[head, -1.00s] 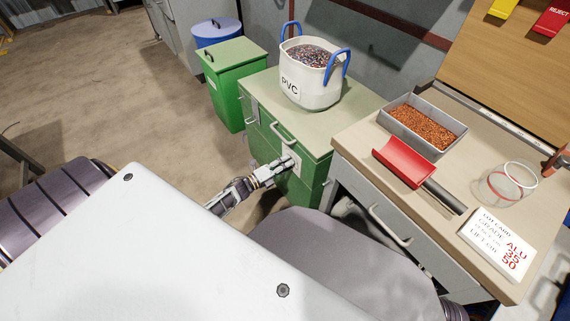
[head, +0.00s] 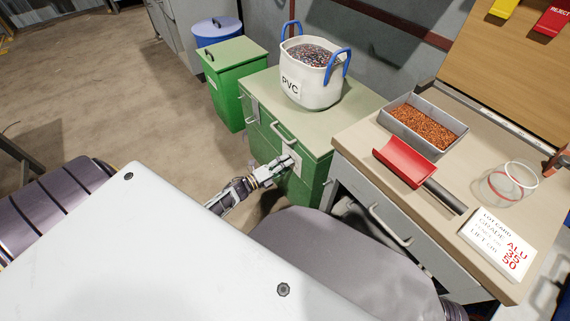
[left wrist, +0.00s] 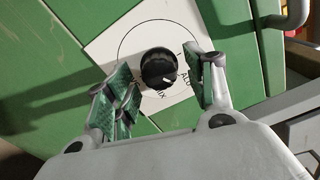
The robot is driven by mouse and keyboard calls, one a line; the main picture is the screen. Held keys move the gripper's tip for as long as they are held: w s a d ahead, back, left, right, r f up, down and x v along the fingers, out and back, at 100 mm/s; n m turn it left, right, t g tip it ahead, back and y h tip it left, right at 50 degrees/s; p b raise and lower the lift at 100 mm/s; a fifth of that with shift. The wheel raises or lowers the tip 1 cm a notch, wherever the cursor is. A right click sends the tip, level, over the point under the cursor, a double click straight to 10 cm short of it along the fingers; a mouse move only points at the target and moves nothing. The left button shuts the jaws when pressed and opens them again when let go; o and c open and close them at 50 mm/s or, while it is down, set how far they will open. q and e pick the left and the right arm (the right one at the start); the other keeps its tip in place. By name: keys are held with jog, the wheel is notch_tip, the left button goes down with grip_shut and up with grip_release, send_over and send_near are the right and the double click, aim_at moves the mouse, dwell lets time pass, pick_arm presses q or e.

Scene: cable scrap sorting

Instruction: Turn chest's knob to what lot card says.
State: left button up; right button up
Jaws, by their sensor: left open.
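The green chest (head: 305,167) stands left of the workbench. In the left wrist view its black knob (left wrist: 158,68) sits on a white dial plate (left wrist: 128,38). The plate shows "ALU" at the right and letters ending in "IX" below. The knob's white mark points to the lower right, between these labels. My left gripper (left wrist: 166,88) is open, with its fingers on either side of the knob, apart from it as far as I can tell. In the head view my left gripper (head: 284,166) is at the chest's front. The lot card (head: 497,243) reads "ALU 35 50" in red.
A white PVC bag (head: 309,85) with blue handles stands on the chest. The workbench (head: 365,140) holds a tray of copper granules (head: 420,122), a red scoop (head: 405,162) and a clear ring-shaped container (head: 510,182). A green bin (head: 236,85) stands behind the chest.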

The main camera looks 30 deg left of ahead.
pick_arm(q)
jog(key=v, duration=1.1)
jog(key=shift+s, duration=0.25)
jog(key=shift+n, duration=0.3)
dwell(0.4)
